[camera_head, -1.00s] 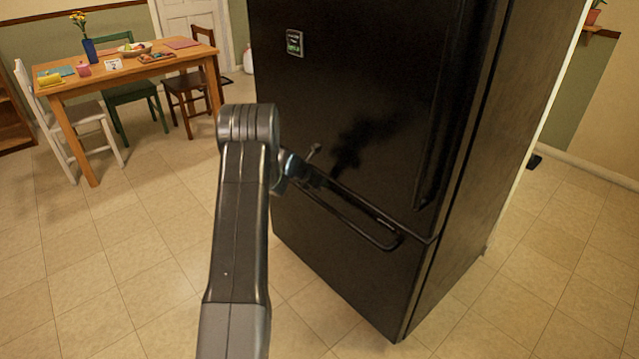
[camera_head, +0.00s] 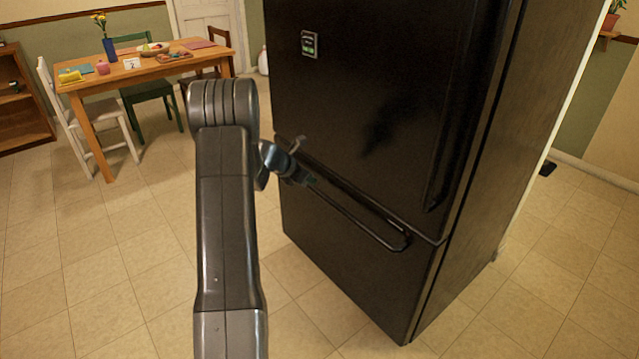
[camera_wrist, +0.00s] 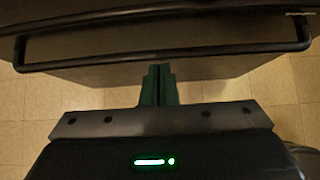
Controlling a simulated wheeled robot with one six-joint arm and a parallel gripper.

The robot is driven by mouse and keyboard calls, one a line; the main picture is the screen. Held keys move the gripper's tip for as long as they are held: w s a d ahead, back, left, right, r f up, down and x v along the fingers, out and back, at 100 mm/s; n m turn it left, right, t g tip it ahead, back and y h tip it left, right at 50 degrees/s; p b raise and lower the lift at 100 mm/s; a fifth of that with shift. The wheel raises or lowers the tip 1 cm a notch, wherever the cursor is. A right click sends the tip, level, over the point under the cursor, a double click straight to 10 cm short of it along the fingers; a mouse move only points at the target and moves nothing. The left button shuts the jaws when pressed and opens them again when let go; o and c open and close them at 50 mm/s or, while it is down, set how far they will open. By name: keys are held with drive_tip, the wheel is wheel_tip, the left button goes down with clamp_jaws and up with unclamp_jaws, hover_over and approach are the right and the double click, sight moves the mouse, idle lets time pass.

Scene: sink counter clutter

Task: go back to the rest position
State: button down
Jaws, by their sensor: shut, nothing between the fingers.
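My gripper shows in the wrist view (camera_wrist: 158,72) with its two green-tinted fingers together and nothing between them. In the head view my gripper (camera_head: 309,181) is small and partly hidden, in front of the black fridge (camera_head: 380,100) near its lower drawer handle (camera_head: 365,228). The same handle (camera_wrist: 160,52) runs across the wrist view beyond the fingertips. I cannot tell whether the fingertips touch it. My arm stands raised at the left of the fridge.
A wooden table (camera_head: 150,66) with chairs, a blue vase (camera_head: 109,48) of flowers and dishes stands at the back left. A wooden shelf (camera_head: 22,110) is at the far left. The tiled floor (camera_head: 120,260) on the left is clear.

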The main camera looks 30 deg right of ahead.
drive_tip(key=shift+s+a+r, duration=0.1)
drive_tip(key=shift+a+r, duration=0.35)
drive_tip(key=shift+a, duration=0.1)
drive_tip(key=shift+d+f, duration=0.1)
approach(338, 187)
drive_tip(key=x, duration=0.4)
drive_tip(key=shift+s+f, duration=0.2)
drive_tip(key=shift+f, duration=0.25)
drive_tip(key=shift+w+d, duration=0.2)
drive_tip(key=shift+d, duration=0.4)
